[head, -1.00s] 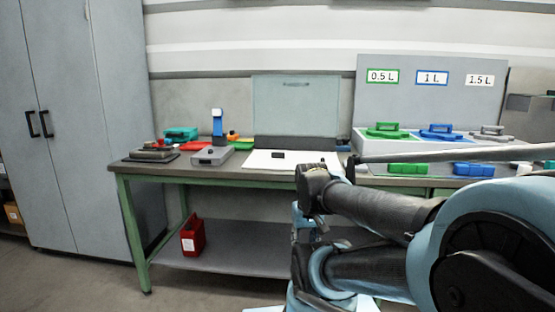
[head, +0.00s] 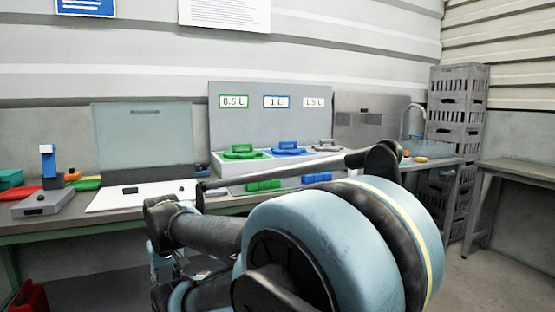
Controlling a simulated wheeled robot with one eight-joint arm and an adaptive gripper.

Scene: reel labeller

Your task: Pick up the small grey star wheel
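A grey part (head: 325,145) with a raised handle sits below the 1.5 L label, at the right end of the back row on the light rack (head: 226,166). It is the only grey part I see in that row; it is too small to tell whether it is the small star wheel. A green part (head: 243,151) and a blue part (head: 288,148) of similar form sit to its left. In front are green blocks (head: 263,185) and a blue block (head: 317,178). My arm covers the space right of these. My gripper's fingers do not show.
A label board (head: 270,125) stands behind the rack. Left on the bench are a white board (head: 108,203), a clear upright panel (head: 145,140) and a grey device (head: 42,203). Stacked crates (head: 455,130) and a side table (head: 520,167) stand right, with open floor before them.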

